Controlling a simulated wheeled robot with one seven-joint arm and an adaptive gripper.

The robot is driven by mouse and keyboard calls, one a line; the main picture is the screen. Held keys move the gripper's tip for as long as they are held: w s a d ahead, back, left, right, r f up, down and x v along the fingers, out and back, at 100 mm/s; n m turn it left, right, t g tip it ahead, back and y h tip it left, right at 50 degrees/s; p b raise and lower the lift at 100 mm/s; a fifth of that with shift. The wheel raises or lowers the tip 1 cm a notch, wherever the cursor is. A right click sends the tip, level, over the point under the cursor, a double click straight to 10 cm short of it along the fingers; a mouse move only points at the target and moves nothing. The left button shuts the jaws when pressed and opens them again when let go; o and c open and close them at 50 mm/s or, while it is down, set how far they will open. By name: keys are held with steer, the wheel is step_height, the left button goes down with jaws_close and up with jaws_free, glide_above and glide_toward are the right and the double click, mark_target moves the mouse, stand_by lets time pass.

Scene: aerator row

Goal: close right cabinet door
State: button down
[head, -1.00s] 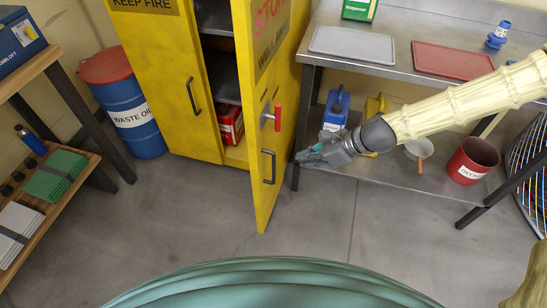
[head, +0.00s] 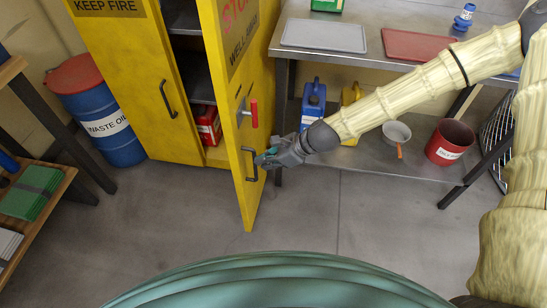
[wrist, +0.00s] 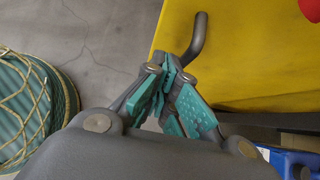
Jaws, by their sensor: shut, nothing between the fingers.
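The yellow cabinet's right door (head: 240,100) stands open, swung out toward me, with a dark bar handle (head: 249,164) low on its outer face and a red latch lever (head: 254,113) above. My gripper (head: 262,160) is at the door's outer face, right beside the bar handle. In the wrist view my gripper (wrist: 172,75) has its teal-padded fingers together and empty, close to the grey handle (wrist: 199,38) on the yellow door (wrist: 260,60). I cannot tell whether the fingers touch the door or handle. The left cabinet door (head: 135,80) is shut.
A red box (head: 207,124) sits inside the cabinet. A blue drum (head: 95,110) stands to the left. A metal bench (head: 350,62) with trays, a blue can (head: 313,103) and a red bucket (head: 450,142) is on the right. The floor (head: 170,215) in front is clear.

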mark_target(241, 164)
steer(key=shift+w+a+f, duration=0.1)
steer(key=shift+w+a, duration=0.1)
steer(key=shift+a, duration=0.5)
steer(key=shift+w+a+f, duration=0.1)
steer(key=shift+w+a, duration=0.15)
steer(key=shift+a, duration=0.5)
steer(key=shift+w+a+f, duration=0.1)
steer(key=shift+w+a, duration=0.1)
steer(key=shift+a, duration=0.5)
steer(key=shift+a, duration=0.1)
